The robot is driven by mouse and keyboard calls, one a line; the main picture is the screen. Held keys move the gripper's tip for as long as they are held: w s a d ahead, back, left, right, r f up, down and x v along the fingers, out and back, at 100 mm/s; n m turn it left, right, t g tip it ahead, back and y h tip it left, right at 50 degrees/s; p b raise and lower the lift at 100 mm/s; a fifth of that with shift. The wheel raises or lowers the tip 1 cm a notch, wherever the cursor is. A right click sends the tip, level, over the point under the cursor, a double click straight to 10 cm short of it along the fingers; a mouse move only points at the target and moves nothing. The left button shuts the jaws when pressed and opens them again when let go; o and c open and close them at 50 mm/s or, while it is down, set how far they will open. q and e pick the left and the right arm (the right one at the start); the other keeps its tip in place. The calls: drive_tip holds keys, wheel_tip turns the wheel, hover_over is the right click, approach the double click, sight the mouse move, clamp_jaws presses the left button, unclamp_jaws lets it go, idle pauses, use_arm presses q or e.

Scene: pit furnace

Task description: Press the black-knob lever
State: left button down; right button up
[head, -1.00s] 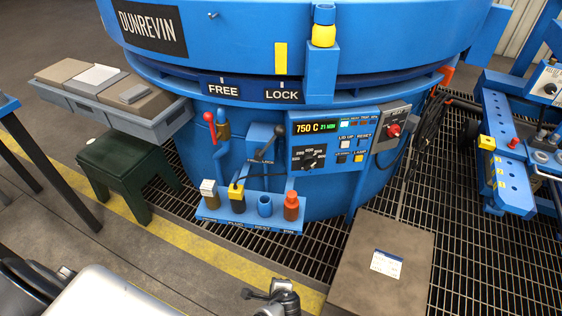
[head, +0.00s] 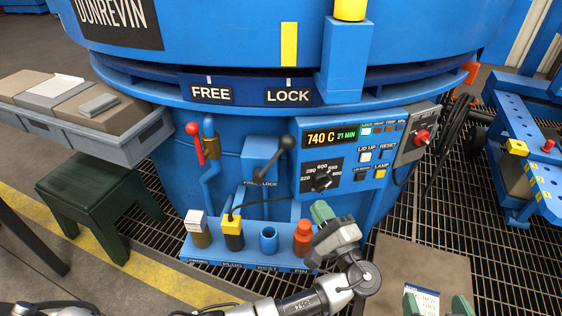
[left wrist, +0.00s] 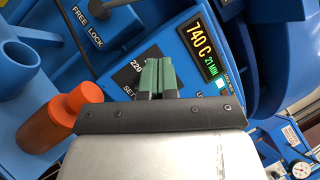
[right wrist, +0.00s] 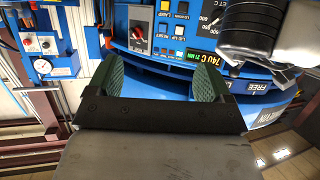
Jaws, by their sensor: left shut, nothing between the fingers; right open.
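The black-knob lever (head: 287,143) stands tilted up and to the right from its pivot on a blue box above a FREE/LOCK label (head: 261,184) in the head view. My left gripper (head: 322,212) is shut and empty. It is below and to the right of the knob, apart from it, in front of the panel's lower left corner. In the left wrist view its green fingertips (left wrist: 157,78) are together near the dial panel, and the FREE/LOCK label (left wrist: 95,20) is at upper left. My right gripper (head: 436,303) is open and empty at the lower right; its fingers (right wrist: 157,78) are spread.
A red-knob lever (head: 194,130) is left of the black knob. The control panel (head: 340,150) is to its right. A shelf (head: 250,258) below holds a plug, an empty cup (head: 268,239) and an orange pin (head: 303,238). A green stool (head: 100,200) stands at left.

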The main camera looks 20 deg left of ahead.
sight(273, 159)
use_arm(q)
drive_tip(key=s+a+r+b+x, duration=0.1)
drive_tip(key=s+x, duration=0.1)
drive_tip(key=x, duration=1.1)
drive_tip(key=shift+a, duration=0.35)
use_arm(e)
drive_tip(key=r+t, duration=0.2)
drive_tip(key=w+a+r+t+y, duration=0.1)
drive_tip(key=shift+w+r, duration=0.1)
drive_tip(key=shift+r, duration=0.15)
use_arm(q)
drive_tip(key=shift+s, duration=0.1)
drive_tip(key=shift+r, duration=0.1)
